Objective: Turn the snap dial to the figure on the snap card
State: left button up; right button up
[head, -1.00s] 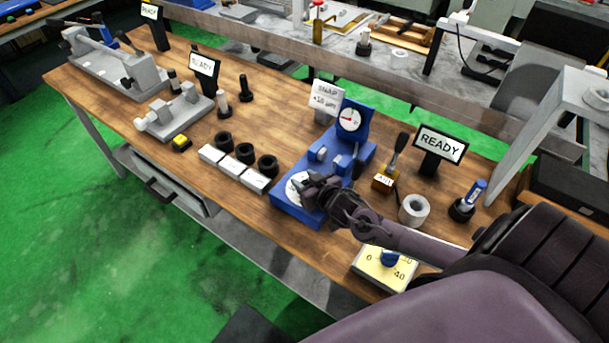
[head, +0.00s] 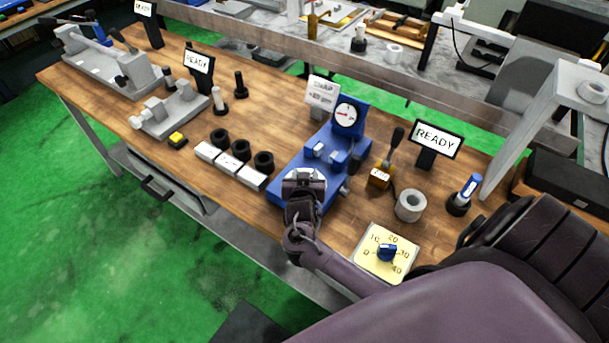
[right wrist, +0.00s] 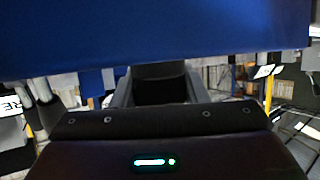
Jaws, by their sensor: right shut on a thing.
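The blue gauge stand (head: 290,192) is on the wooden bench, with a round gauge face (head: 346,114) at its top. A white snap dial (head: 318,176) lies flat at its front end. The white snap card (head: 322,92) stands behind it, reading "SNAP" with a figure too blurred to read surely. My right gripper (head: 305,178) is over the dial, shut on its middle part and hiding most of its marks. In the right wrist view, its fingers (right wrist: 158,85) reach under a large blue surface (right wrist: 150,35). My left gripper is not in view.
A yellow plate with a blue knob (head: 387,253) lies at the bench's front right. A grey ring (head: 409,206), a small lever box (head: 380,176) and a READY sign (head: 436,140) stand to the right. Black rings (head: 241,150) and white blocks (head: 230,164) lie to the left.

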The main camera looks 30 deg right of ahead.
dwell(0.4)
jog(key=o, duration=1)
jog(key=b+v, duration=0.1)
jog(key=v, duration=0.6)
jog(key=shift+s+a+r, duration=0.15)
jog(key=shift+s+a, duration=0.1)
